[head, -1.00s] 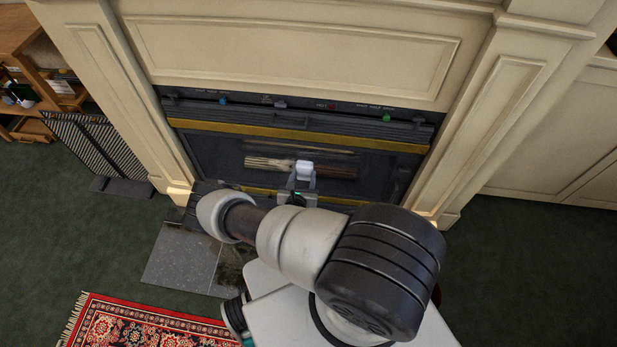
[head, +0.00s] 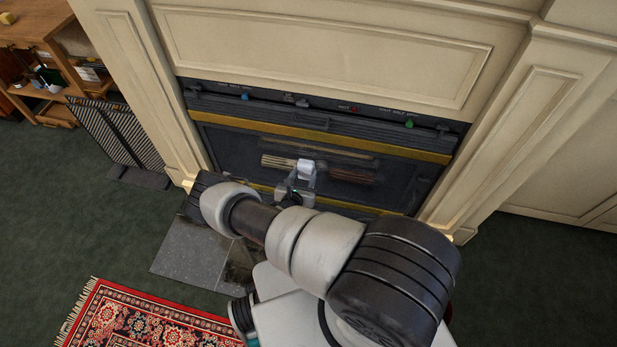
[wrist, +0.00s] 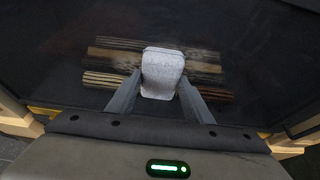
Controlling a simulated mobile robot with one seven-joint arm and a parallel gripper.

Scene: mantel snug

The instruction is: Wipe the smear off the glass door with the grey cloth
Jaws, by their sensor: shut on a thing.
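The glass door (head: 232,150) is a dark pane between yellow strips in the fireplace, with pale and brown log shapes showing in it. My gripper (head: 295,184) is in front of its middle, shut on the grey cloth (head: 306,167), a pale folded pad. In the wrist view my gripper (wrist: 158,90) holds the cloth (wrist: 162,72) upright between its fingers, at or very near the glass (wrist: 60,45). A hazy brownish patch, seemingly the smear (wrist: 205,66), lies right of the cloth; its edges are hard to tell from the logs. The cloth hides the glass behind it.
A cream mantel surround (head: 330,50) frames the door, with a pillar on each side. A dark slatted screen (head: 118,135) and a wooden shelf unit (head: 60,60) stand left. A grey hearth slab (head: 190,255) and red rug (head: 140,320) lie on the green floor.

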